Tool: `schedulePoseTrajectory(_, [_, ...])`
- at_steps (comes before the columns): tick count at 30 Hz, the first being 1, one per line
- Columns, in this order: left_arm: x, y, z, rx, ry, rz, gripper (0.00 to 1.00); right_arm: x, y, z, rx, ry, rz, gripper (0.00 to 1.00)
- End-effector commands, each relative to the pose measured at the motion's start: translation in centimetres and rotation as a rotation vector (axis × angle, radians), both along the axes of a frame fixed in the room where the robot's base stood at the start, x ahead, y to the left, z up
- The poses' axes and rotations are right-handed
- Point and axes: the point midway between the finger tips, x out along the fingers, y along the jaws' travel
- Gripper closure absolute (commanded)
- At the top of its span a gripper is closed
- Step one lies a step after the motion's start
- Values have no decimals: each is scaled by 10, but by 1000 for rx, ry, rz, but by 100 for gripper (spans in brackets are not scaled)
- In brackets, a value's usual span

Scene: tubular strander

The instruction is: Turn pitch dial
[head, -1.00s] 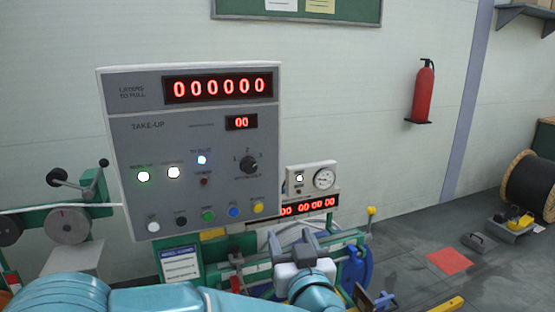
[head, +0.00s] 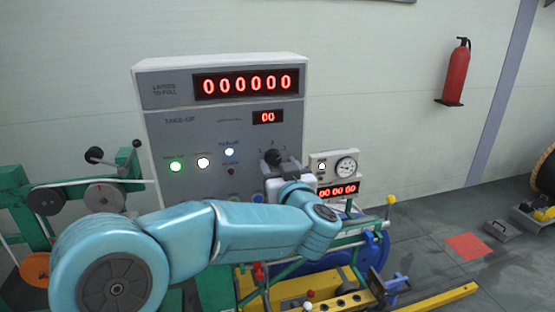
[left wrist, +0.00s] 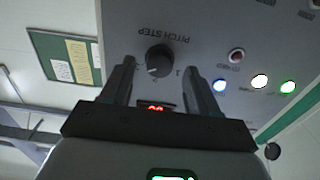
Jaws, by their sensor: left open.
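The pitch dial, a black knob (left wrist: 159,60) under the inverted words "PITCH STEP", sits on the grey take-up panel (head: 220,135). In the left wrist view it appears between the two dark fingers of my left gripper (left wrist: 157,68). The fingers are apart, and I cannot tell whether they touch the knob. In the head view the dial (head: 272,157) shows just above my left gripper (head: 284,181), whose wrist hides the lower right of the panel. My right gripper is not in view.
The panel has a red counter display (head: 246,84) and lit green, white and blue lamps. A small gauge box (head: 335,165) stands just right of it. A fire extinguisher (head: 456,72) hangs on the wall. Yellow rails and blue machinery lie below my arm.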

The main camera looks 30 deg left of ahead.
Motion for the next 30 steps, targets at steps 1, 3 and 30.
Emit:
schedulePoseTrajectory(1, [4, 5, 1, -1, 1, 2, 40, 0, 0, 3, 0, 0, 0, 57])
schedulePoseTrajectory(3, [9, 9, 1, -1, 0, 1, 40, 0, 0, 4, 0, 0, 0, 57])
schedulePoseTrajectory(30, [13, 13, -1, -28, -33, -1, 96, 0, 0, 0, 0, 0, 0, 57])
